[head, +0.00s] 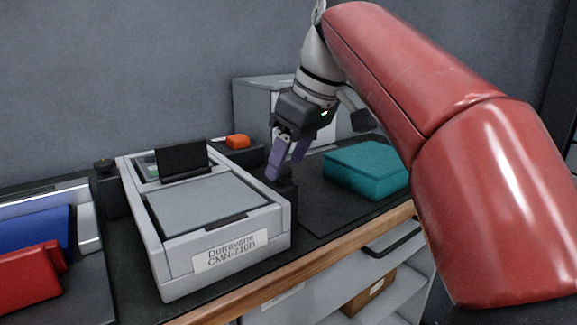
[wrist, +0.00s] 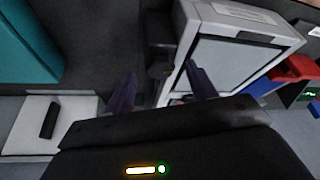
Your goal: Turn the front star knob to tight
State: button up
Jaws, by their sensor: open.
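A grey device (head: 270,225) with a labelled front and a flat grey top panel stands on the dark bench top. A small dark knob (head: 286,185) sits on a black block at the device's right side, and it also shows in the wrist view (wrist: 158,70); its star shape and setting are too dark to make out. My gripper (head: 284,168) is open, with purple fingers pointing down just above this knob. In the wrist view the fingertips (wrist: 160,74) lie either side of the knob; I cannot tell whether they touch it. Another dark knob (head: 104,164) tops a block at the device's left.
A teal box (head: 365,168) lies on the bench to the right. An orange button (head: 237,141) sits on a dark box behind the device. Blue and red items (head: 32,272) are at the left. The bench's wooden front edge (head: 325,240) is near.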

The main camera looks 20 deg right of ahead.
jog(key=shift+w+a+f, duration=0.1)
jog(key=shift+w+f, duration=0.05)
jog(key=shift+f, duration=0.3)
jog(key=shift+c, duration=0.5)
jog(key=c, duration=0.9)
